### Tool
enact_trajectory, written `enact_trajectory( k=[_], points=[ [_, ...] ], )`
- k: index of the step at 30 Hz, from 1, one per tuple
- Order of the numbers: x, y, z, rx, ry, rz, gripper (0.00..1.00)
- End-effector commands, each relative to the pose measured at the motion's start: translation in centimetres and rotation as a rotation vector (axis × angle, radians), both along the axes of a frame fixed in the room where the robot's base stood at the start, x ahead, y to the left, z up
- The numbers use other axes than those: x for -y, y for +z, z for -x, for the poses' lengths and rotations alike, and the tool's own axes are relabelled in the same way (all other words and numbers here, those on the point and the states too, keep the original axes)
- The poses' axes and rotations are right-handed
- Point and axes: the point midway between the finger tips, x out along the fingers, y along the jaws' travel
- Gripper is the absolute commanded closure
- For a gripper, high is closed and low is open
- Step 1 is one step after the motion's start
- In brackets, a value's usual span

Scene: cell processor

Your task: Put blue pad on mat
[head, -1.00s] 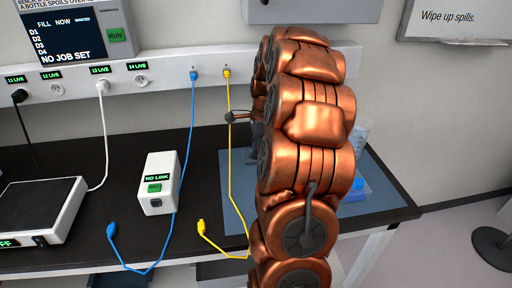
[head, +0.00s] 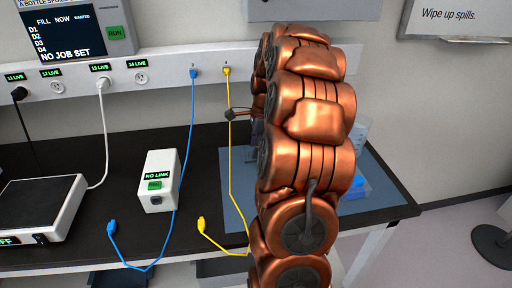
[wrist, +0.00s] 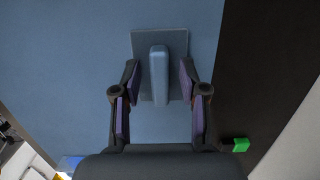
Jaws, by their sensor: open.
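The blue pad (wrist: 159,75) shows in the wrist view as a grey-blue square plate with a raised bar handle along its middle. It appears to lie flat on the blue mat (wrist: 60,75). My gripper (wrist: 159,68) is open, with one finger on each side of the bar and a visible gap on both sides. In the head view the mat (head: 236,195) shows at the right part of the bench. My copper-coloured arm hides the pad and most of the gripper there.
A green block (wrist: 240,145) is on the black bench beside the mat. A bright blue item (head: 356,187) stands partly behind my arm. A white NO LINK box (head: 158,182), a blue cable (head: 184,150) and a yellow cable (head: 230,150) are left of my arm.

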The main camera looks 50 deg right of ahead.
Motion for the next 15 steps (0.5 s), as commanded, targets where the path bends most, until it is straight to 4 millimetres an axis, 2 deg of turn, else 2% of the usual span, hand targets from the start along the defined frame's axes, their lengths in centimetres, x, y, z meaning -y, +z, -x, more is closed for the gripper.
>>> enact_trajectory(
  k=[15],
  points=[
    [0.9,6.9,0.6,0.002,0.000,0.003,0.57]
  ],
)
